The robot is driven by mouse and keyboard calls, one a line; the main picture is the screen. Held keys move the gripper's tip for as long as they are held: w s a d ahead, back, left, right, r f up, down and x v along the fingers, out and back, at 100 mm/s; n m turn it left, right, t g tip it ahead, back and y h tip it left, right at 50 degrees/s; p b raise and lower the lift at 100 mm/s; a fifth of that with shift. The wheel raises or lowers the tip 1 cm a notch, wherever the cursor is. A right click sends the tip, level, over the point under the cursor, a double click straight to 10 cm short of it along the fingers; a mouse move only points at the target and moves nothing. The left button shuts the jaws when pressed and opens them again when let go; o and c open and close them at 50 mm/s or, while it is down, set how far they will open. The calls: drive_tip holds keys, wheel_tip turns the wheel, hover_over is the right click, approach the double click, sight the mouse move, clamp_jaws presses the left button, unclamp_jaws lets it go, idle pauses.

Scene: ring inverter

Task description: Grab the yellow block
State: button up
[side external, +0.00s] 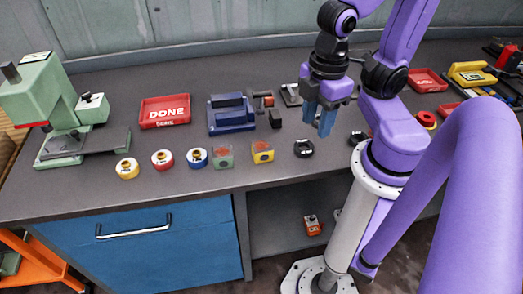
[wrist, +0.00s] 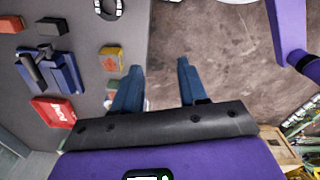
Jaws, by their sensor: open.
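The yellow block (side external: 262,152), with orange-red on its top, sits near the front edge of the bench in the side external view. It also shows left of the fingers in the wrist view (wrist: 111,58). My gripper (side external: 319,120) is above the bench, up and to the right of the block, apart from it. In the wrist view its two blue fingers (wrist: 158,80) are spread with nothing between them.
A green block (side external: 222,156) stands left of the yellow block, and a black ring-shaped part (side external: 304,148) to its right. Blue (side external: 196,158), red (side external: 162,159) and yellow (side external: 127,168) rolls continue leftward. A blue fixture (side external: 230,114) and red DONE tray (side external: 165,111) lie behind.

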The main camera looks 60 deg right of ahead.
drive_tip(key=o, duration=0.8)
drive_tip(key=n+t+h, duration=0.9)
drive_tip(key=n+t, duration=0.1)
drive_tip(key=n, duration=0.5)
approach(263, 146)
drive_tip(key=shift+h, duration=0.3)
drive_tip(key=w, duration=0.1)
drive_tip(key=w+d+f, duration=0.1)
drive_tip(key=w+f, duration=0.1)
drive_tip(key=shift+w+d, duration=0.25)
drive_tip(key=shift+d, duration=0.15)
drive_tip(key=shift+d+x, duration=0.25)
drive_tip(key=shift+x, duration=2.4)
